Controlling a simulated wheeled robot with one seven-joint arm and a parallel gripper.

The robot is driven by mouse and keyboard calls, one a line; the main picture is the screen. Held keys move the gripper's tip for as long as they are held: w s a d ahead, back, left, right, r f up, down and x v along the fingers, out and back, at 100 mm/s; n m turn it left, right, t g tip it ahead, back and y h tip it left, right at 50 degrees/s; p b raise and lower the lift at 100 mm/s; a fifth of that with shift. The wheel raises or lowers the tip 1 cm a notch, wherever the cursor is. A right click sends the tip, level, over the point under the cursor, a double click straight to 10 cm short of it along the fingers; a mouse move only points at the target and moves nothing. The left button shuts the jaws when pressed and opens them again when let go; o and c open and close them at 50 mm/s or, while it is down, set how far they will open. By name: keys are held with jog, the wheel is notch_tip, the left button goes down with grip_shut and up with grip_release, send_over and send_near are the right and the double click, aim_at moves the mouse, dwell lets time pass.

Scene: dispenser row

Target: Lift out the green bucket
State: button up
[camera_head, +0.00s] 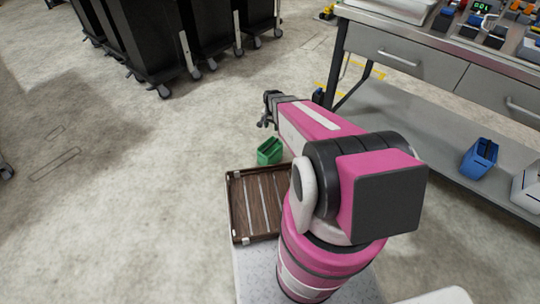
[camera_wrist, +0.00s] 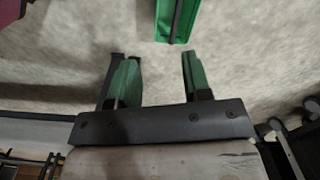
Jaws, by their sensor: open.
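The green bucket (camera_head: 269,151) stands on the concrete floor, just past the far edge of the brown slatted tray, in the head view. It also shows at the top of the wrist view (camera_wrist: 185,20), cut off by the frame edge. My gripper (camera_head: 267,110) reaches out at the end of my pink arm, beyond the bucket in the head view. In the wrist view its two fingers (camera_wrist: 158,72) are spread apart with nothing between them. The bucket is beyond the fingertips, apart from them. My arm hides part of the floor beside the bucket.
A blue bucket (camera_head: 480,158) stands on the lower shelf (camera_head: 430,135) of the workbench at right. Black wheeled bins (camera_head: 150,45) stand at the back left.

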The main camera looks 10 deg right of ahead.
aim_at(270, 145)
jog(key=w+f+m, duration=0.1)
jog(key=f, duration=0.3)
jog(key=w+f+m, duration=0.1)
jog(key=w+f, duration=0.1)
jog(key=f, duration=0.2)
jog(key=w+f+m, duration=0.1)
jog(key=w+f, duration=0.1)
jog(key=f, duration=0.2)
jog(key=shift+w+d+f, duration=0.1)
jog(key=shift+w+f, duration=0.1)
jog(key=shift+f, duration=0.15)
notch_tip(270, 145, down, 11)
jog(key=shift+f, duration=0.1)
grip_shut()
